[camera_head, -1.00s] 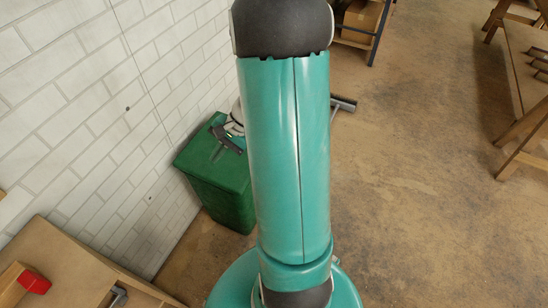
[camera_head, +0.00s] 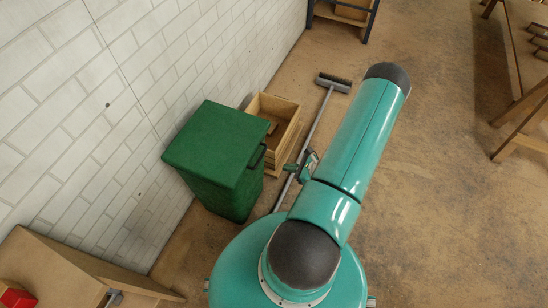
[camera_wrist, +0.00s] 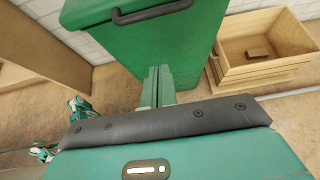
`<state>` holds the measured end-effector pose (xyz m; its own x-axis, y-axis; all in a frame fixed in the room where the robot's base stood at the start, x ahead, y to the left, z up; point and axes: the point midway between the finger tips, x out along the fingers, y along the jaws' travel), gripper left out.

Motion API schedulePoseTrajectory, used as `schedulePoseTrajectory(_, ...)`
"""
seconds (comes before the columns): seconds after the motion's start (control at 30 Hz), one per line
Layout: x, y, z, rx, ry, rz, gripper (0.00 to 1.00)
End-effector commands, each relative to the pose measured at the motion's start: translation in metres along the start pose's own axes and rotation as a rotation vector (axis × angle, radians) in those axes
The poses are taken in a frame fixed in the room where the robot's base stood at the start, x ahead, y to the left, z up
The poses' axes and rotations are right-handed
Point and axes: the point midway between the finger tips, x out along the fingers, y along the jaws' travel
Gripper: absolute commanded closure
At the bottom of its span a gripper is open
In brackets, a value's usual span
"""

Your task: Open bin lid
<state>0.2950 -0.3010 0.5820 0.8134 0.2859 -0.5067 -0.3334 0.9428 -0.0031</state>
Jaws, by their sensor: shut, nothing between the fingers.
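The green bin (camera_head: 212,150) stands by the white wall in the head view, with its flat lid (camera_head: 215,138) closed. A dark handle (camera_head: 257,156) is on the bin's right side. In the wrist view the bin's front (camera_wrist: 160,45) fills the upper middle, with the dark handle (camera_wrist: 150,11) at the top edge. My gripper (camera_wrist: 158,72) is shut and empty, its fingers together in front of the bin's front and below the handle, apart from the handle. In the head view the gripper is partly hidden by my arm.
A wooden crate (camera_head: 274,118) with a small block inside stands right beside the bin. A long-handled broom (camera_head: 334,84) lies on the floor past it. A wooden bench (camera_head: 60,275) is at the lower left. Open floor (camera_head: 430,220) lies to the right.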

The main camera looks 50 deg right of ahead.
Motion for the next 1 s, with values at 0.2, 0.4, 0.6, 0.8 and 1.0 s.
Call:
schedulePoseTrajectory(0.2, 0.022, 0.004, 0.0, 0.001, -0.001, 0.004, 1.0)
schedulePoseTrajectory(0.4, 0.06, 0.005, 0.0, -0.002, -0.001, 0.004, 1.0)
schedulePoseTrajectory(0.6, 0.092, 0.004, 0.0, -0.001, -0.001, 0.004, 1.0)
schedulePoseTrajectory(0.8, 0.093, 0.0, 0.019, -0.003, 0.001, 0.0, 1.0)
schedulePoseTrajectory(1.0, 0.087, -0.001, 0.036, -0.002, 0.001, 0.0, 1.0)
